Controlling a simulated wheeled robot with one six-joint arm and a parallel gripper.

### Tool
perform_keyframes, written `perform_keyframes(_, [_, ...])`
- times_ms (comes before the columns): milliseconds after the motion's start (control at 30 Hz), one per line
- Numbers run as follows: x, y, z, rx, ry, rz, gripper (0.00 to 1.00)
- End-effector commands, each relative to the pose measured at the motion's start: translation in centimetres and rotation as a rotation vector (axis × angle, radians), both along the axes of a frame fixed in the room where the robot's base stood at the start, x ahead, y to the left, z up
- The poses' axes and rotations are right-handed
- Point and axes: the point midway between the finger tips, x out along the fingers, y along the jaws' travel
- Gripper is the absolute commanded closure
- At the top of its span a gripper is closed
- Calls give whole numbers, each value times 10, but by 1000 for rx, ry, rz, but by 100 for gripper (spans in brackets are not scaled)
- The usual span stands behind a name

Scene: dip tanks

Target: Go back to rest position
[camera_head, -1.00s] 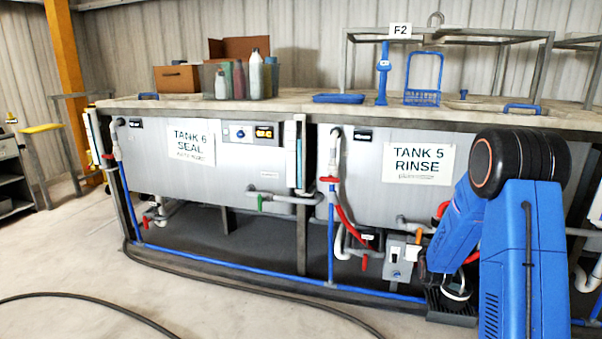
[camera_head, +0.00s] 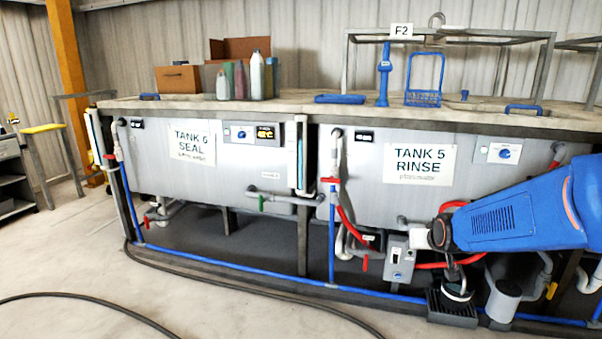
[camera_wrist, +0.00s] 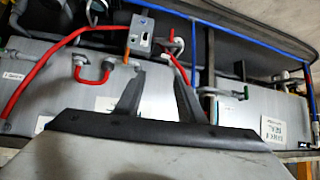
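My arm (camera_head: 520,218) reaches in from the right edge of the head view, in front of Tank 5. My gripper (camera_wrist: 158,82) shows in the wrist view with its two dark fingers apart and nothing between them. In the head view I cannot make out the fingers. The wrist view looks upside down at the tank fronts, with red hoses and a grey switch box (camera_wrist: 141,36) beyond the fingers.
Tank 6 (camera_head: 150,165) and Tank 5 (camera_head: 370,195) stand under a long bench top (camera_head: 300,106). Bottles (camera_head: 257,78), a blue basket (camera_head: 423,85) and a blue tray (camera_head: 340,99) are on it. A black hose (camera_head: 250,300) crosses the otherwise clear floor at front left.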

Motion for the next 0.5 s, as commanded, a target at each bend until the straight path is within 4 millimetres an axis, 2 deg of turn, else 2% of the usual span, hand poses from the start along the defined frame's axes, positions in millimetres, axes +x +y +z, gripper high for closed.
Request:
perform_keyframes(33, [-17,5,7,1,17,7,64])
perform_keyframes(200, [-73,20,17,7,97,27,64])
perform_keyframes(500, [-177,40,25,14,235,61,64])
